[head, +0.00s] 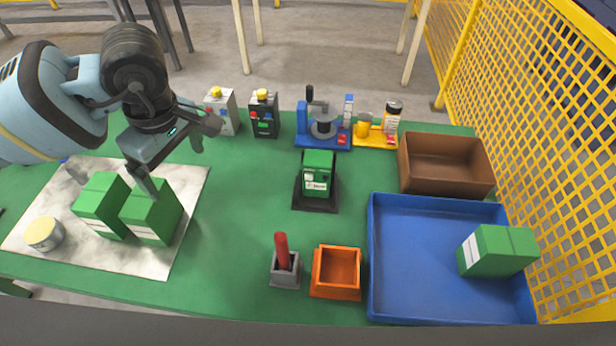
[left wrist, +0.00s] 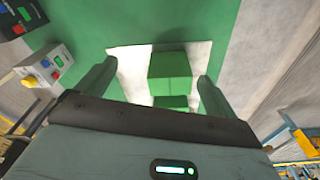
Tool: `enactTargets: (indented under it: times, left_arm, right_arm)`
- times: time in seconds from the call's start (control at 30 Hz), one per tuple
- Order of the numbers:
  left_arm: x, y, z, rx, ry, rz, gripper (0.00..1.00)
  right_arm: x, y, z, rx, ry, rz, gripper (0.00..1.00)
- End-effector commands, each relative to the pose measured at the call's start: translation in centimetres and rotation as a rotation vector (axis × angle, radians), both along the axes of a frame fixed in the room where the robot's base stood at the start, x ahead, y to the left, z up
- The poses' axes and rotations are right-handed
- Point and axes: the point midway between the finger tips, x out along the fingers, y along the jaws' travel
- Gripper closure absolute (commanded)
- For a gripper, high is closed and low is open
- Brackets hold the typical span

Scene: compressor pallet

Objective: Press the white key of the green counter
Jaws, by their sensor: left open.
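The green counter (head: 318,168) stands upright on a dark base near the middle of the table in the head view. Its front has a pale panel; I cannot clearly make out the white key. My left gripper (head: 178,156) is open and empty, to the left of the counter and apart from it, above the edge of the pale sheet. In the left wrist view its two fingers (left wrist: 155,85) are spread, with a green box (left wrist: 172,64) below between them. The counter does not show in that view. My right gripper is not in view.
Two green boxes (head: 151,214) and a round tin (head: 44,234) are on the pale sheet (head: 185,240). Two button boxes (head: 264,115) stand behind. A blue tray (head: 420,290) with a green box, a brown bin (head: 445,185), an orange bin (head: 336,290) and a red-handled lever (head: 282,252) are right.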

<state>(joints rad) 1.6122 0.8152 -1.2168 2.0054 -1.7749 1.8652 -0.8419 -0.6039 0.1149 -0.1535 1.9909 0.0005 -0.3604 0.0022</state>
Motion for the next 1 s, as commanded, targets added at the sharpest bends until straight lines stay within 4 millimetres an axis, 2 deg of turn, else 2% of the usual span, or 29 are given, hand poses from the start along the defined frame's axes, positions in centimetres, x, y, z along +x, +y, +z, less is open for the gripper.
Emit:
enactTargets:
  times: [0.07, 0.7, 1.0]
  left_arm:
    - [0.0, 0.0, 0.0, 0.0, 0.0, 0.0, 0.17]
    - [0.0, 0.0, 0.01, 0.0, 0.0, 0.0, 1.0]
    - [0.0, 0.01, 0.0, 0.0, 0.0, 0.0, 1.0]
  right_arm:
    - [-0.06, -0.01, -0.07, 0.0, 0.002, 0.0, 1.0]
    - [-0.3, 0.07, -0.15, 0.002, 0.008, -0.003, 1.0]
    - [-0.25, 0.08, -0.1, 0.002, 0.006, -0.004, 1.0]
